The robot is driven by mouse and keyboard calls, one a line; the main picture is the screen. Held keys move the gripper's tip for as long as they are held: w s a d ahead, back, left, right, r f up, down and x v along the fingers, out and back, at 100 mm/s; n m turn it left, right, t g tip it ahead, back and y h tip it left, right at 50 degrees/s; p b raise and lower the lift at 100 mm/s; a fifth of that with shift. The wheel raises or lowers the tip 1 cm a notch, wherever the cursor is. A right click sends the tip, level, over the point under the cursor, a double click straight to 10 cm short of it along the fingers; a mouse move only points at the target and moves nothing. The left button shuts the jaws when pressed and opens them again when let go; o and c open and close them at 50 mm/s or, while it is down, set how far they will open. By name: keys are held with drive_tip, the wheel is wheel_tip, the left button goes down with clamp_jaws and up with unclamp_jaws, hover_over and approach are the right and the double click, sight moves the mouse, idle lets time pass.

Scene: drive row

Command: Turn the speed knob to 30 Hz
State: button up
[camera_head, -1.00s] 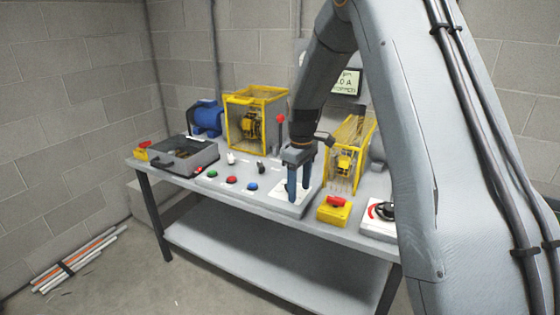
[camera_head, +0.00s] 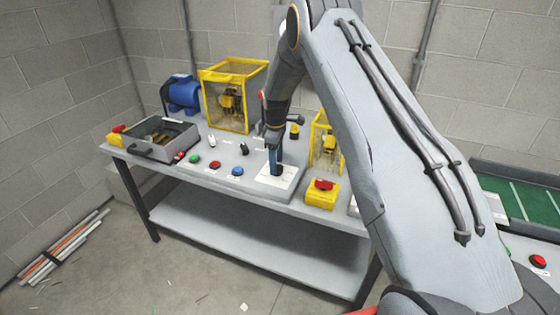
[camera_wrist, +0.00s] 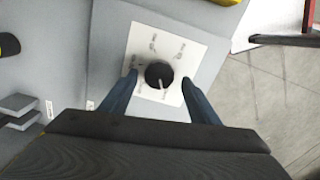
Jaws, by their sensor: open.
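The speed knob (camera_wrist: 159,74) is a round black knob with a light pointer line, on a white dial plate (camera_wrist: 178,47) with small printed marks too blurred to read. In the wrist view its pointer faces toward the lower edge of the picture. My gripper (camera_wrist: 159,82) is open, with one blue finger on each side of the knob; I cannot tell whether they touch it. In the head view my gripper (camera_head: 277,170) is over the white plate (camera_head: 290,172) on the bench, and the knob is hard to make out there.
A yellow box with a red switch (camera_head: 322,194) stands right of the plate. Green (camera_head: 194,159), red (camera_head: 215,164) and blue (camera_head: 238,171) buttons lie to the left. Yellow guard cages (camera_head: 232,97) and a blue motor (camera_head: 182,94) stand behind.

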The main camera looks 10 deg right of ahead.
drive_tip(key=shift+f, duration=0.55)
drive_tip(key=shift+d, duration=0.1)
drive_tip(key=c, duration=1)
drive_tip(key=shift+d, duration=0.6)
drive_tip(key=shift+c, duration=0.3)
drive_tip(key=shift+a, duration=0.5)
